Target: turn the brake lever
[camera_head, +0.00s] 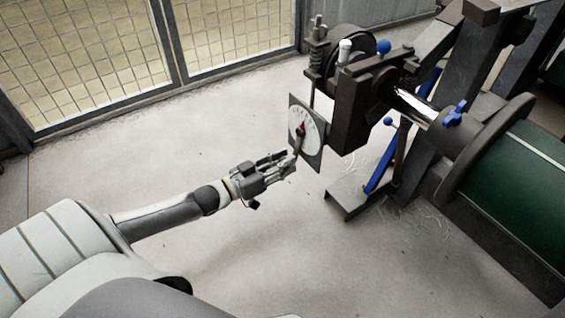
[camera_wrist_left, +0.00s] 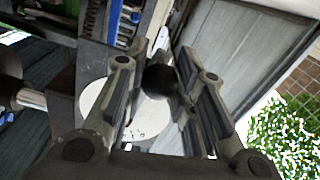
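The brake lever (camera_head: 298,142) is a short dark arm with a red pointer on a square plate with a white round dial (camera_head: 312,133). In the left wrist view its end shows as a dark round knob (camera_wrist_left: 158,79), with the white dial (camera_wrist_left: 150,118) behind it. My left gripper (camera_head: 289,160) is at the lower end of the lever, in front of the dial. Its fingers (camera_wrist_left: 154,82) stand apart on either side of the knob, which looks close to the right finger; contact cannot be told. My right gripper is not in view.
The dark machine frame (camera_head: 356,112) with a shaft and a green roll (camera_head: 525,190) stands on the right. A blue bar (camera_head: 382,168) slopes down to its foot. A mesh fence (camera_head: 85,60) is at the back left. The floor (camera_head: 225,125) between is clear.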

